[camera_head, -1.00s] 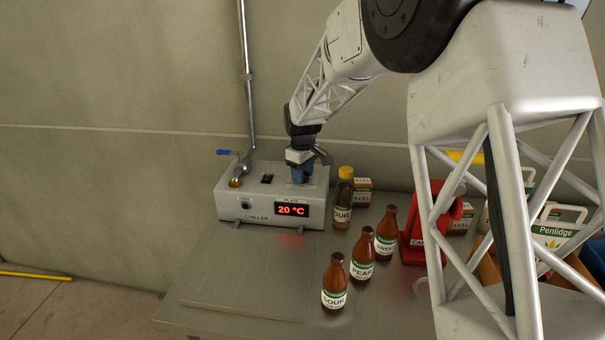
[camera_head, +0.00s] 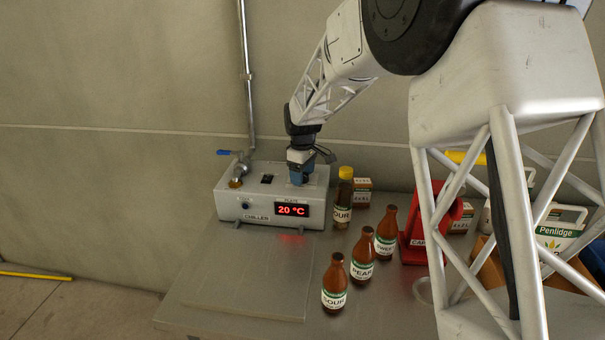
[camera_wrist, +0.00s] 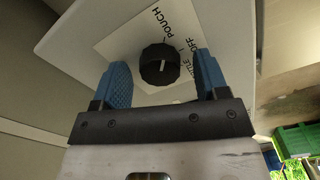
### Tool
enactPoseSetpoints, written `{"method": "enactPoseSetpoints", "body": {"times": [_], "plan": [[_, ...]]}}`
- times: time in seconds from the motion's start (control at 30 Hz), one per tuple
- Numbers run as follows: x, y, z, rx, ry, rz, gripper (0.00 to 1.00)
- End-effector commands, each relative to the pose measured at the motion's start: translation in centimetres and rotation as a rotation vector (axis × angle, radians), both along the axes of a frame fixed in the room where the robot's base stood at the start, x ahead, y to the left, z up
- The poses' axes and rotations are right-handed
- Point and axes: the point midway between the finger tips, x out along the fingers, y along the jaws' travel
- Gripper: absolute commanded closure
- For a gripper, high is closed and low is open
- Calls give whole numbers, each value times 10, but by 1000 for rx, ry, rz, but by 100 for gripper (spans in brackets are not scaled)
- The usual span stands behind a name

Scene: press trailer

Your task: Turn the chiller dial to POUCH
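The white chiller box (camera_head: 228,207) stands at the back left of the bench, with a red display reading 20 °C. The black round dial (camera_wrist: 160,64) sits on a pale label plate on its top face. The plate reads POUCH, OFF and a partly covered word ending in TLE. A light pointer mark shows on the dial; I cannot tell for sure which word it points to. My gripper (camera_wrist: 162,62) is open, its blue fingers on either side of the dial with gaps visible. In the head view my gripper (camera_head: 299,178) points down over the chiller top and hides the dial.
A tap with a blue lever (camera_head: 224,152) rises from the chiller's left side. A yellow-capped bottle (camera_head: 343,198) stands close to its right. Several brown bottles (camera_head: 334,284) and a red stand (camera_head: 413,243) are farther right. The bench front left (camera_head: 235,285) is clear.

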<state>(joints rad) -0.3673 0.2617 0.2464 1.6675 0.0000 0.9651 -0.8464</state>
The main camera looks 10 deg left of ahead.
Motion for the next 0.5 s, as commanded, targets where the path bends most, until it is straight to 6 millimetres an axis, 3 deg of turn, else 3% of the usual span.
{"method": "enactPoseSetpoints", "body": {"times": [0.27, 0.5], "plan": [[0, 0, 1, 0, 0, 0, 33], [0, 0, 14, 0, 0, 0, 33]]}}
